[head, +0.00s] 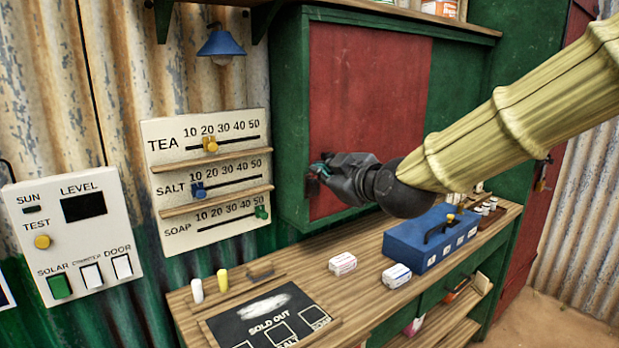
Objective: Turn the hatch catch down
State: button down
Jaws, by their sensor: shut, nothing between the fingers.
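The hatch (365,85) is a red panel set in a green frame on the wall, and it is closed. My gripper (319,171) is at the left edge of the red panel, about halfway up to low on it, with its fingertips pointing left. Its fingers are shut with nothing seen between them. A small dark part, likely the catch (312,186), shows just at and below the fingertips. Most of it is hidden by the gripper, so its angle and whether the fingers touch it cannot be told.
Below is a wooden counter (365,300) with a blue box (430,238), two small cartons (343,263) and a sold-out board (268,318). A price board (205,180) with sliders hangs left of the hatch. A blue lamp (221,42) hangs above it.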

jog(key=shift+a+r, duration=0.25)
jog(key=shift+r, duration=0.6)
jog(key=w+a+f+p, duration=0.2)
jog(key=w+f, duration=0.3)
jog(key=w, duration=0.5)
jog(key=shift+a, duration=0.3)
jog(key=shift+w, duration=0.2)
